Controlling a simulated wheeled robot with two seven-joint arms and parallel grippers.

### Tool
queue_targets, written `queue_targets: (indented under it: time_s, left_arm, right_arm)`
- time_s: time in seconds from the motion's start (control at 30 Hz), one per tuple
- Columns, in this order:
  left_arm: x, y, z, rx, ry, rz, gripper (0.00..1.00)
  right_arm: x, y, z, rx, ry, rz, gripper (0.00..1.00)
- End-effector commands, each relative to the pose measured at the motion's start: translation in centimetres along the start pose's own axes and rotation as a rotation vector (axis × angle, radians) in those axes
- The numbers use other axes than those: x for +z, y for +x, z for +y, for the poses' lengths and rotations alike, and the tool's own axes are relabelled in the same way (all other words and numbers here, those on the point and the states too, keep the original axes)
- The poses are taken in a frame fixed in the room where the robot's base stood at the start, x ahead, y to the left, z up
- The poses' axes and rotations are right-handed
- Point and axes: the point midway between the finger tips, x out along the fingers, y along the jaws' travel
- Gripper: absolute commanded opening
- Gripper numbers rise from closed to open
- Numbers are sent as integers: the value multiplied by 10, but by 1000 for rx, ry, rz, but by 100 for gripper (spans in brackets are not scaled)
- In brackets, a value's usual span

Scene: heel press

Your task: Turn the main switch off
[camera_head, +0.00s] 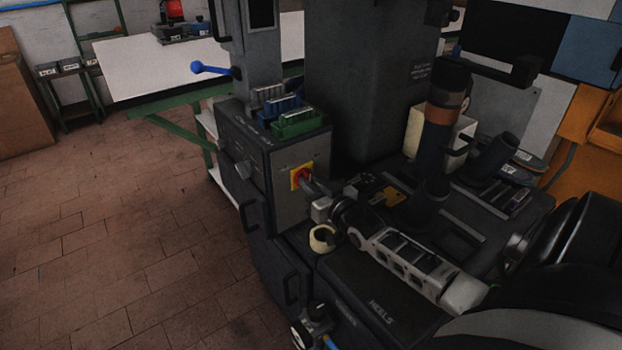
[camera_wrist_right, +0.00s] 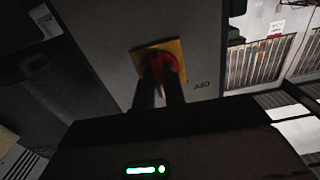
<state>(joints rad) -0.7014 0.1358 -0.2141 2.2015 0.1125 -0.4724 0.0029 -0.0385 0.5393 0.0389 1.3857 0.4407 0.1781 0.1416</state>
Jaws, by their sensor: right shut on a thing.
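The main switch (camera_head: 301,176) is a red rotary knob on a yellow square plate, on the grey side face of the machine's control box (camera_head: 288,205). In the right wrist view the red knob (camera_wrist_right: 160,68) sits between my two dark fingers, with the yellow plate (camera_wrist_right: 178,47) around it. An "OFF" marking (camera_wrist_right: 201,85) shows on the panel beside the plate. My right gripper (camera_head: 306,183) reaches the switch from the right and is shut on the knob. The fingers hide part of the knob, so its exact angle is hard to read. My left gripper is not in view.
A roll of tape (camera_head: 322,238) lies on the machine's ledge below my right wrist. Green and blue bins (camera_head: 297,122) stand on top of the control box. A dark upright cylinder (camera_head: 437,135) stands behind my right arm. The floor at the left is clear.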

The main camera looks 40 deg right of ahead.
Motion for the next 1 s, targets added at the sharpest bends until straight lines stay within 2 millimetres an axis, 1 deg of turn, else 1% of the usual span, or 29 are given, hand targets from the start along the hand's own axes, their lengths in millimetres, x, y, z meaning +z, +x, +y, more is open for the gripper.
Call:
queue_targets:
  time_s: [0.2,0.6,0.8,1.0]
  left_arm:
    - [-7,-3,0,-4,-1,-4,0]
    - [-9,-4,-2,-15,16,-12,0]
    - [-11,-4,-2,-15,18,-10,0]
    - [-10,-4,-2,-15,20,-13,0]
  right_arm:
    - [-1,0,0,0,-204,-1,0]
    - [0,0,0,0,-564,-1,0]
    - [1,0,0,-1,-699,-2,0]
    - [1,0,0,-1,-785,-2,0]
